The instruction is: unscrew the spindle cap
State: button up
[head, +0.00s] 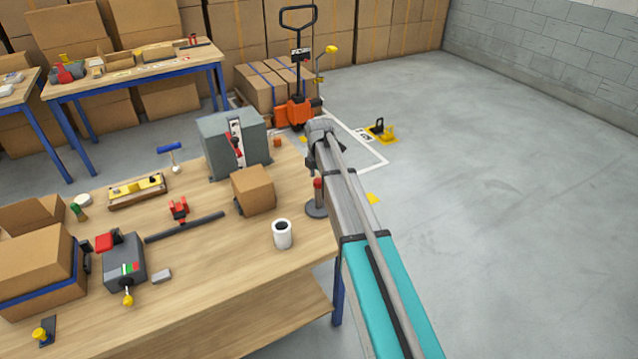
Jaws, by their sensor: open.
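A dark red cap-like piece (318,184) stands upright on a round grey base (316,209) at the right edge of the workbench. It looks like the spindle cap, but it is small and partly beside my arm, so its thread cannot be seen. My gripper (311,161) is at the far end of my arm, above and just behind the red piece in the picture. It is open, and no object shows between its fingers. My arm hides part of the gripper and the space behind it. I cannot tell the exact gap between gripper and cap.
The wooden workbench (215,275) holds a white cup (282,234), a small carton (253,190), a grey box (219,150), a black bar (185,227) and a grey device (124,264). An orange pallet truck (294,112) stands behind.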

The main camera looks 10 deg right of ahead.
jog(key=shift+m, duration=0.8)
jog(key=m, duration=0.9)
jog(key=shift+m, duration=0.4)
jog(key=m, duration=0.4)
jog(key=shift+m, duration=0.4)
jog(key=m, duration=0.4)
jog(key=shift+m, duration=0.4)
